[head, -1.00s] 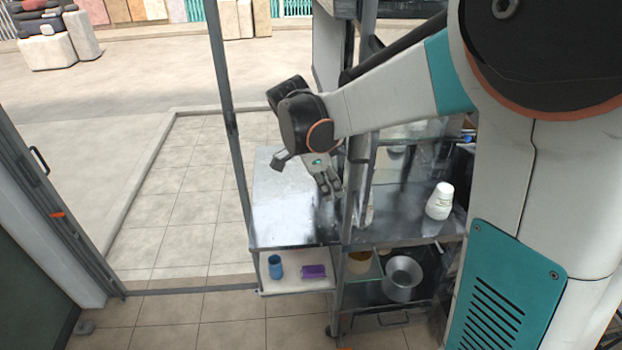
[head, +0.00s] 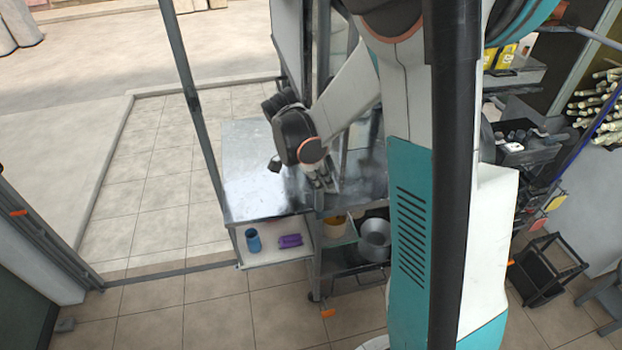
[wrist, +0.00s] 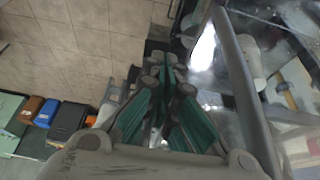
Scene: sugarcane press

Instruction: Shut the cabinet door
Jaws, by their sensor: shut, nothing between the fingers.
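A metal cabinet (head: 262,190) with a bright steel top stands in the middle of the head view. Its lower compartment faces me and is open, with a blue cup (head: 253,240) and a purple object (head: 290,241) on a white shelf. I cannot clearly make out its door. My gripper (head: 321,184) is shut and empty, above the steel top near the upright posts. In the wrist view my gripper (wrist: 166,72) has its fingers together and points along a grey post (wrist: 236,70). Whether it touches anything is unclear.
A metal pot (head: 375,236) sits on the lower rack right of the cabinet. A black stand (head: 545,272) is on the floor at right. A thin upright post (head: 192,100) stands left of the cabinet.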

